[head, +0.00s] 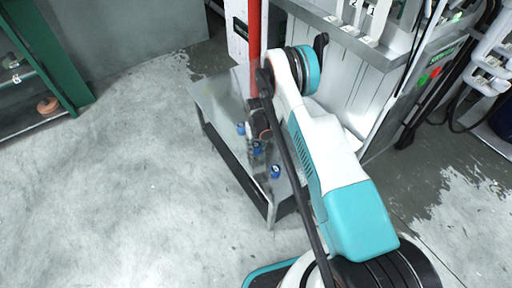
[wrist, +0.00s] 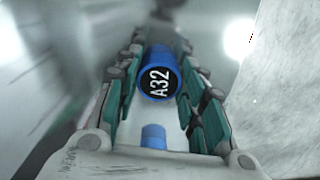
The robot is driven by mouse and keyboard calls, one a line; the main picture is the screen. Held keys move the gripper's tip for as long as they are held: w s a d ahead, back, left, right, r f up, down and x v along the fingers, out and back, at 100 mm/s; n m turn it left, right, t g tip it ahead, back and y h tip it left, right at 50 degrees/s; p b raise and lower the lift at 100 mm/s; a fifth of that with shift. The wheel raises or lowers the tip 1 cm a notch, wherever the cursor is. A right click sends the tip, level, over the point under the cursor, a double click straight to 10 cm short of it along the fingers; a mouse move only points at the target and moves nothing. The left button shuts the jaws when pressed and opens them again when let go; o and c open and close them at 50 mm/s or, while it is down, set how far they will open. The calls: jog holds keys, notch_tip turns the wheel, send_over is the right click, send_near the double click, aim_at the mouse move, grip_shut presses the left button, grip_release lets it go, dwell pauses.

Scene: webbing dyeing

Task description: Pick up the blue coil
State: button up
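A blue coil (wrist: 158,78) with a black end face marked A32 shows in the wrist view. It lies between the two fingers of my gripper (wrist: 160,88), with one finger close along each side. I cannot tell whether the fingers touch it. A second blue piece (wrist: 153,136) shows lower in the wrist view, nearer the palm. In the head view, my gripper (head: 260,122) is low over the grey table. Blue coils show beside and below it: one at the left (head: 241,128), one in the middle (head: 256,148) and one nearer the front edge (head: 275,171).
The grey table (head: 212,98) stands on the concrete floor beside a red post (head: 254,35). A pale machine cabinet (head: 340,80) with pipes stands behind and to the right of my arm. A green shelf (head: 55,60) is at the far left. The floor at left is clear.

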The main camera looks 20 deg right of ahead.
aim_at(256, 145)
jog(key=shift+r, duration=0.1)
dwell(0.3)
notch_tip(256, 145, up, 20)
jog(key=p, duration=0.6)
jog(key=shift+p, duration=0.35)
